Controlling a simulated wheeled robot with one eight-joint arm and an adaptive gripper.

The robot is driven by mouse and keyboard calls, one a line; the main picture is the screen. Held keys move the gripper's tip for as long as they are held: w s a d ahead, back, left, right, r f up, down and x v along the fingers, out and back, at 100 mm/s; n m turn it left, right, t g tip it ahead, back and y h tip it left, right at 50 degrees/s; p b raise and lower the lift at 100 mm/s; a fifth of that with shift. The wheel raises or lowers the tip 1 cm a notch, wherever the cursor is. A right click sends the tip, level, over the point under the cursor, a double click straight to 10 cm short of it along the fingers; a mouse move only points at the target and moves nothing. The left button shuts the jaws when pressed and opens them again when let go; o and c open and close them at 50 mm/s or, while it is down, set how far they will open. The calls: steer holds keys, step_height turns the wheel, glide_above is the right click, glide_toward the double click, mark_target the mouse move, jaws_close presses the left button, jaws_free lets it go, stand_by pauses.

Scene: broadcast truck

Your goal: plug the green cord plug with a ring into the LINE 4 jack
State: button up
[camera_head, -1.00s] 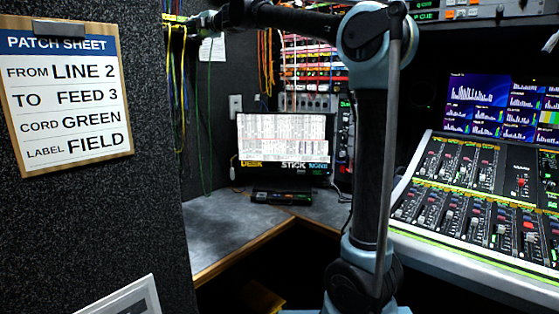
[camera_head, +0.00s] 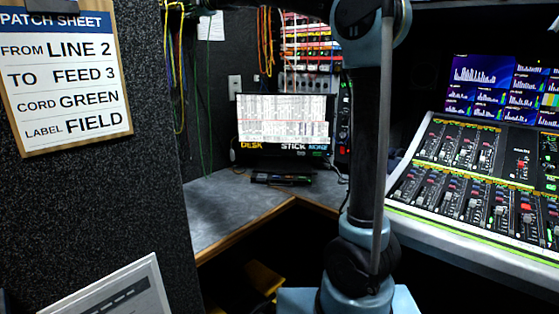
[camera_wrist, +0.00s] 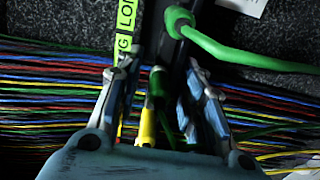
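In the wrist view my gripper (camera_wrist: 160,90) is open, its two blue-grey fingers apart. Between and beyond them hang a dark plug with a green sleeve (camera_wrist: 158,82) and a yellow cord end (camera_wrist: 148,126); neither finger clearly touches them. A thick green cord with a ring-like collar (camera_wrist: 178,18) runs across the top right. Whether it belongs to the green plug, I cannot tell. In the head view a green cord (camera_head: 208,75) hangs on the left wall, and my gripper is out of frame. The jack panel (camera_head: 310,50) is at the back; I cannot read LINE 4.
Many coloured cords (camera_wrist: 50,95) run behind my gripper, beside a yellow-green label strip (camera_wrist: 125,35). A patch sheet (camera_head: 65,85) reads LINE 2 to FEED 3, green, FIELD. A monitor (camera_head: 284,122) stands on the grey desk (camera_head: 225,210); a mixing console (camera_head: 480,190) is right.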

stand_by(0.5)
jaws_close()
steer(key=shift+r, duration=0.1)
steer(key=o, duration=0.7)
jaws_free()
steer(key=shift+o, duration=0.2)
steer(key=shift+s+d, duration=0.1)
steer(key=shift+d, duration=0.05)
steer(key=v, duration=1.1)
steer(key=shift+s+d, duration=0.15)
steer(key=shift+d, duration=0.1)
